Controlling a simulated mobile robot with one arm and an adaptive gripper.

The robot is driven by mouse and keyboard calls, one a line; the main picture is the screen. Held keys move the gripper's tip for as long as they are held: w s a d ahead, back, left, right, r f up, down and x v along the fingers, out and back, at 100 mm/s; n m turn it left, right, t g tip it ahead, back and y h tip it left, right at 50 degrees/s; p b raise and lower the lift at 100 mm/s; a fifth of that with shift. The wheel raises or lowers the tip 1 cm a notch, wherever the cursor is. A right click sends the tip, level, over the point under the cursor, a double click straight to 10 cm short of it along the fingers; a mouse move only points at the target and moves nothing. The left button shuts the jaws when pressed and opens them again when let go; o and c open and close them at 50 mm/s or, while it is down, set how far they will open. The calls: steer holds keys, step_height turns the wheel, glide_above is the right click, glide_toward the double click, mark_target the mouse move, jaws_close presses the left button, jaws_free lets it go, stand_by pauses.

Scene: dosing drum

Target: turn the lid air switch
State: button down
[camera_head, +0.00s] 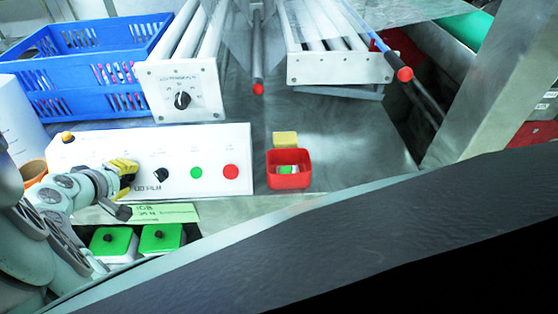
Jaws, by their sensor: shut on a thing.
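A white control panel (215,150) stands at the left middle of the table. It carries a black rotary switch (160,174), a green button (196,173) and a red button (231,172); the small labels above them are too blurred to read. My gripper (127,172), with yellow fingers, is at the panel's face, left of that black switch. It is shut on a part of the panel front, seemingly the lid air switch, which the fingers hide. I cannot see which way that switch points.
A white box with a black knob (183,99) stands behind the panel. A red open box (289,178) sits to its right, by a yellow block (285,139). A blue crate (75,95) is at the back left. Two green-topped switch boxes (160,238) lie below my gripper.

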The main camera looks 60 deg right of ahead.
steer(key=shift+f, duration=0.1)
stand_by(0.3)
steer(key=c, duration=0.6)
jaws_free()
steer(key=shift+c, duration=0.2)
steer(key=v, duration=1.2)
